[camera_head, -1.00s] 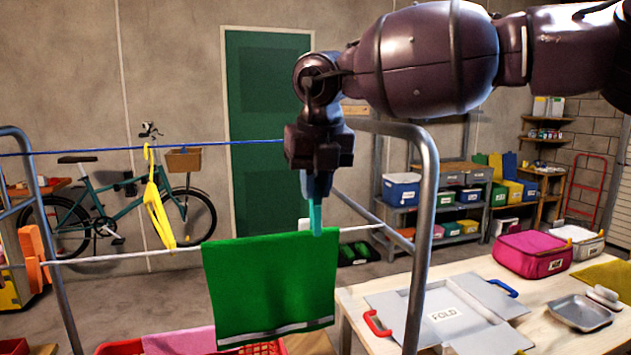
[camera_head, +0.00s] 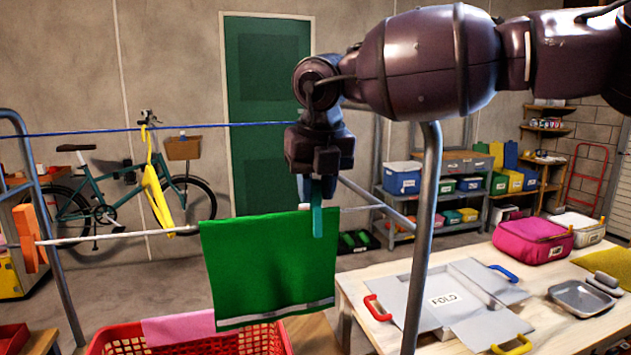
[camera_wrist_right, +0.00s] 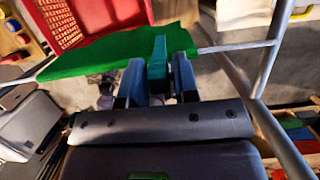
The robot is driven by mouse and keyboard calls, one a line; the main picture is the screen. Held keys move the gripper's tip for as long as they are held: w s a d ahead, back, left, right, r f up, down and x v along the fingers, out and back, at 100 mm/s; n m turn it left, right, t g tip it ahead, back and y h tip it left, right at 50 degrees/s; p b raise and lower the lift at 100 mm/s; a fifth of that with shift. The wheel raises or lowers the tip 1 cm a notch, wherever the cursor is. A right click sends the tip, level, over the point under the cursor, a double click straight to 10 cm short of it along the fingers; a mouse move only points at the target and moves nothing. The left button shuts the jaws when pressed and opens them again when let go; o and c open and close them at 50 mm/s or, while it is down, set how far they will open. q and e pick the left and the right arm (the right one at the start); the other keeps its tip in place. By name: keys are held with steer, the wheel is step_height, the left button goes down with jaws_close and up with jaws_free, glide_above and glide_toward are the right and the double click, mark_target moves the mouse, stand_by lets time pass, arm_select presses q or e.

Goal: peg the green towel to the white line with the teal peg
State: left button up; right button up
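The green towel (camera_head: 268,270) hangs draped over the white line (camera_head: 120,237), with a pale stripe near its lower hem. My right gripper (camera_head: 317,190) points down above the towel's right part, its fingers on either side of the teal peg (camera_head: 317,222). The peg's lower end overlaps the towel's top edge. In the right wrist view the teal peg (camera_wrist_right: 158,58) stands between the fingers (camera_wrist_right: 158,85) against the green towel (camera_wrist_right: 100,55). How far the peg sits around the line is hard to tell. My left gripper is not in view.
Metal frame posts (camera_head: 425,230) stand close to my right arm. A red basket (camera_head: 250,340) is below the towel. A table with a grey folding board (camera_head: 400,300) is at right.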

steer(key=shift+o, duration=1.3)
steer(key=shift+r, duration=0.1)
steer(key=shift+r, duration=0.1)
